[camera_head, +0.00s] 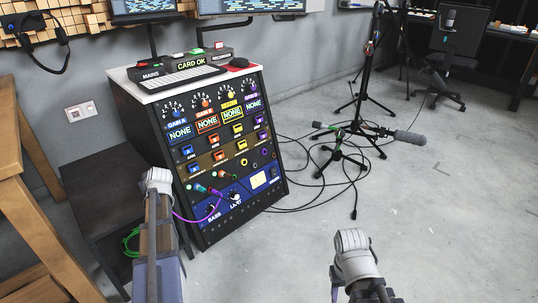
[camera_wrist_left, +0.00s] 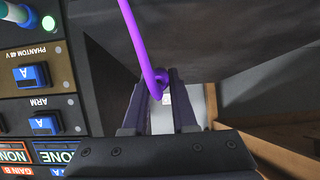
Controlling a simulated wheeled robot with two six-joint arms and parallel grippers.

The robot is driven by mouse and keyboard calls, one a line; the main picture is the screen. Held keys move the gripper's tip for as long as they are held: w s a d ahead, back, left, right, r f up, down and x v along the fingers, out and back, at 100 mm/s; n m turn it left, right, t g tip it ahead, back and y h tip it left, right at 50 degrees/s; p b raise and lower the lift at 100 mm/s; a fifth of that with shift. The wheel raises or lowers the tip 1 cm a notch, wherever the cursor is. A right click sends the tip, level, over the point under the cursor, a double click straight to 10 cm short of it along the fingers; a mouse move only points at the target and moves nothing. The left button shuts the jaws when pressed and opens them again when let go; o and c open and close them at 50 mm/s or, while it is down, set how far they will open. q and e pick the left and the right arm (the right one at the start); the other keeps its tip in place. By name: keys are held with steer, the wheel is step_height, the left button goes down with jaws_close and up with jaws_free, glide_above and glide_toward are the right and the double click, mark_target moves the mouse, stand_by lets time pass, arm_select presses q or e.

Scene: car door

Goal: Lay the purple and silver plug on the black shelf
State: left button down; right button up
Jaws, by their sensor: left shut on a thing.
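My left gripper (camera_head: 158,182) is in front of the black shelf, to the left of the rack's front panel. In the left wrist view, its fingers (camera_wrist_left: 160,95) are shut on the purple and silver plug (camera_wrist_left: 167,98), with a small bright part showing between them. A purple cable (camera_wrist_left: 137,40) runs up from it; in the head view the cable (camera_head: 198,219) reaches to the panel. The plug is hidden in the head view. The black shelf (camera_head: 98,165) stands left of the rack. My right gripper (camera_head: 352,242) is over the floor at lower right; its jaws are unclear.
The rack (camera_head: 225,135) has knobs, coloured buttons and plugs on its front, and a keyboard (camera_head: 180,78) on top. A wooden frame (camera_head: 35,200) stands left. Microphone stands (camera_head: 345,150) and black cables occupy the floor behind.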

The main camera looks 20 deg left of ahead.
arm_select(q)
steer(key=shift+f+b, duration=1.4)
steer(key=shift+f, duration=0.1)
steer(key=c, duration=0.6)
jaws_free()
steer(key=shift+c, duration=0.2)
steer(key=p+v, duration=0.4)
steer(key=v, duration=0.3)
steer(key=shift+d+r+p, duration=0.25)
steer(key=shift+d+p, duration=0.05)
steer(key=shift+p, duration=0.1)
steer(key=shift+s, duration=0.1)
steer(key=shift+d, duration=0.1)
